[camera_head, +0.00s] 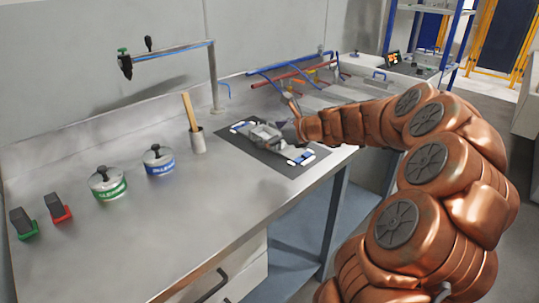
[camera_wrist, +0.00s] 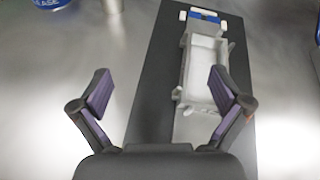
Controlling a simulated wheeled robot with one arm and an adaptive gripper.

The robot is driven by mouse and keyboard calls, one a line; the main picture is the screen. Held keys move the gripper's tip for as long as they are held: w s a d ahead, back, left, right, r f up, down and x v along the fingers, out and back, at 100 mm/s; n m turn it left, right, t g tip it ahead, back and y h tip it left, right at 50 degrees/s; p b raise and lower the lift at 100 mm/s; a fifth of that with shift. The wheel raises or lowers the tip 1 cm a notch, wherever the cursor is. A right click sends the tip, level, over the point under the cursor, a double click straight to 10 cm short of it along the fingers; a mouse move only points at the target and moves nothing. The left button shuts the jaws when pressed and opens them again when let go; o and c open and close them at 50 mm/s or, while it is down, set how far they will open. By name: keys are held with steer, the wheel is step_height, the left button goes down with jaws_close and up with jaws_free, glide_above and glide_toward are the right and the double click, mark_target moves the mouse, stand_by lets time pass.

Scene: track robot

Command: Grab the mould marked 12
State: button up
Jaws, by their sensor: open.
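A grey mould (camera_head: 262,134) lies on a dark mat (camera_head: 239,146) near the right part of the steel worktop. No number is readable on it. In the wrist view the mould (camera_wrist: 204,75) is a long open tray shape, with a blue-and-white piece at its far end. My gripper (camera_wrist: 162,90) is open and empty, its two purple-padded fingers spread wide. The mould is off to the right of the gap's middle, close to the right finger, which partly hides it.
Green-labelled (camera_head: 107,182) and blue-labelled (camera_head: 158,160) tins, a brush in a cup (camera_head: 197,140), and green (camera_head: 22,223) and red (camera_head: 57,207) blocks stand left. Coloured pipes (camera_head: 290,75) lie behind. A metal post (camera_head: 213,78) rises at the back. The front worktop is clear.

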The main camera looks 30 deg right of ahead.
mark_target(272, 135)
steer(key=d+f+m, duration=0.1)
steer(key=d, duration=0.1)
steer(key=d+m+h, duration=0.1)
steer(key=d, duration=0.1)
steer(key=d+f+m+b, duration=0.1)
steer(key=d, duration=0.1)
steer(key=shift+w+d+f+t+h, duration=0.25)
steer(key=shift+w+f+t+h, duration=0.05)
steer(key=shift+t, duration=0.1)
steer(key=shift+b+x, duration=0.8)
steer(key=shift+x, duration=0.4)
steer(key=b+x, duration=0.4)
steer(key=shift+w+f, duration=0.2)
steer(key=shift+f, duration=0.15)
steer(key=shift+w+r, duration=0.15)
steer(key=shift+w, duration=0.1)
steer(key=shift+c, duration=0.2)
steer(key=c, duration=1.5)
steer(key=shift+o, duration=0.2)
